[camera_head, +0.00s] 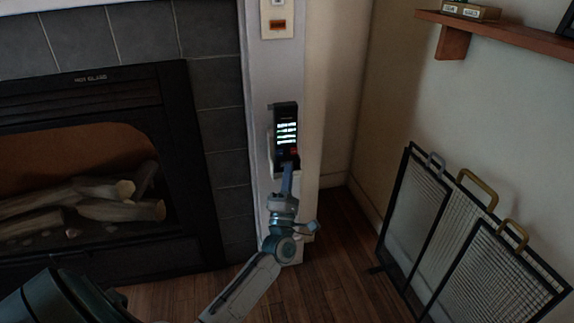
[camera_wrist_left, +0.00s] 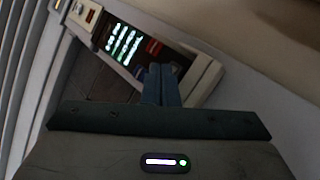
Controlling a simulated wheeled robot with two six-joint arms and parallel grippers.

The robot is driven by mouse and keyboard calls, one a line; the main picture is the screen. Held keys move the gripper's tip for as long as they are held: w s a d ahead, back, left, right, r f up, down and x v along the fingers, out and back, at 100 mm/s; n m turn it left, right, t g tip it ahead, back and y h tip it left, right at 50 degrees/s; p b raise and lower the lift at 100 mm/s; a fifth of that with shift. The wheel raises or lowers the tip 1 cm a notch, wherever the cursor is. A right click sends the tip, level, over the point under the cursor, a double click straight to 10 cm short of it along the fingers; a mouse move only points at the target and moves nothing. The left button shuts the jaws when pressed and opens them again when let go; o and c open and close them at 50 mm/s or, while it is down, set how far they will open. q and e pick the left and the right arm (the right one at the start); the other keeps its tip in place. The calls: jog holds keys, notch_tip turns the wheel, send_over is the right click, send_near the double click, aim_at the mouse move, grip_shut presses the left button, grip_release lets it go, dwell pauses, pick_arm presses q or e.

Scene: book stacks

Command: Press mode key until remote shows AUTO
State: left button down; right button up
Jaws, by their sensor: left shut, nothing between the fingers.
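The remote (camera_head: 286,130) is a dark upright unit in a pale holder on the narrow white wall strip beside the fireplace. Its screen is lit with several pale green lines, too small to read. A red key and a blue key show below the screen. My left gripper (camera_head: 287,168) is shut and empty, with its tips at the lower part of the remote, over the key area. In the left wrist view the shut fingers (camera_wrist_left: 160,82) overlap the remote's lower face (camera_wrist_left: 150,50). They hide some keys, and I cannot tell whether they touch. My right gripper is not in view.
A fireplace (camera_head: 90,180) with logs stands at the left. A wall plate (camera_head: 277,20) with an orange-red part is above the remote. A folding mesh screen (camera_head: 460,240) leans at the right, below a wooden shelf (camera_head: 500,33) holding a small box.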

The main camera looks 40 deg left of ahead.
pick_arm(q)
jog(key=shift+w+a, duration=0.15)
jog(key=shift+a, duration=0.05)
dwell(0.6)
jog(key=shift+s+d, duration=0.45)
jog(key=shift+d, duration=0.1)
jog(key=shift+s+d, duration=0.1)
jog(key=s+d, duration=0.3)
jog(key=shift+d+p, duration=0.3)
jog(key=shift+p, duration=0.1)
dwell(0.8)
